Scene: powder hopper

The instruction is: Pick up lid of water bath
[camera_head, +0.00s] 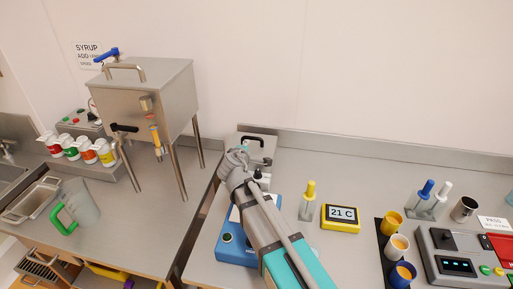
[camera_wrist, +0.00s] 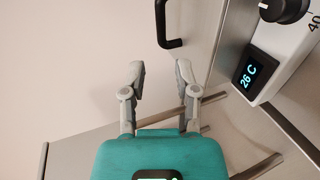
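The water bath's grey metal lid (camera_wrist: 200,32) has a black handle (camera_wrist: 161,28), close beyond the fingertips in the wrist view. In the head view the black handle (camera_head: 252,138) shows at the back of the bench, with much of the bath hidden behind my arm. A white housing with a 26 C display (camera_wrist: 259,70) and black knob stands beside the lid in the wrist view. My gripper (camera_wrist: 161,70) is open and empty, its two fingers apart. The handle appears in front of the gap, not between the fingers. In the head view my gripper (camera_head: 243,158) is just in front of the bath.
A steel hopper (camera_head: 150,95) on legs stands to the left. A blue device (camera_head: 233,247) lies partly under my arm. A yellow 21 C meter (camera_head: 340,217), several cups and a grey instrument (camera_head: 450,258) are to the right. The wall rises close behind the bench.

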